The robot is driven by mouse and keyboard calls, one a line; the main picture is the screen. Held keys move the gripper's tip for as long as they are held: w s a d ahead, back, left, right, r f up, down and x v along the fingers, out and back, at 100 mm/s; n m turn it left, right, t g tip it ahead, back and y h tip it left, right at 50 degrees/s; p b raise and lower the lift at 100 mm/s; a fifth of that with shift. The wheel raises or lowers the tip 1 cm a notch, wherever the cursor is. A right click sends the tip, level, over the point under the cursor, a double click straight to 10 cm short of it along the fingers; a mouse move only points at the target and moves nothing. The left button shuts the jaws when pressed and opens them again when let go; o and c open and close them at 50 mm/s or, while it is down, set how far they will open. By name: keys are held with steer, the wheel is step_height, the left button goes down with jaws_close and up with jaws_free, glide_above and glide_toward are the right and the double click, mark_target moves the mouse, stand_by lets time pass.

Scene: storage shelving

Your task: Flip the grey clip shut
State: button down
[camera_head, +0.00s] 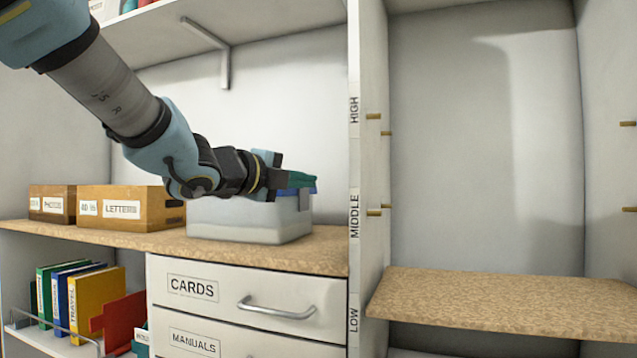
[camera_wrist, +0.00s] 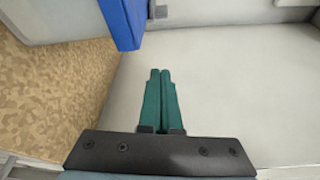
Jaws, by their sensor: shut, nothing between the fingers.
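A pale grey box (camera_head: 250,221) stands on the speckled countertop. My gripper (camera_head: 301,179) is over the box's right end, its green fingers shut with nothing between them. In the wrist view, the fingertips (camera_wrist: 160,72) are over a broad pale surface of the box (camera_wrist: 235,85). A blue bar (camera_wrist: 122,22) is ahead and slightly left of the fingertips, apart from them in the picture. It also shows beside the fingers in the head view (camera_head: 312,185). Small grey parts show beside the blue bar; I cannot tell whether they are the grey clip. My gripper hides part of the box top.
Two labelled cardboard boxes (camera_head: 128,207) stand left of the grey box. Below the speckled countertop (camera_head: 325,250) are drawers marked CARDS (camera_head: 193,287) and MANUALS, and coloured binders (camera_head: 97,298). An upright divider (camera_head: 354,150) stands to the right. The bay beyond has an empty shelf (camera_head: 500,300).

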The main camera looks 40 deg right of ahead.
steer(key=shift+v, duration=1.75)
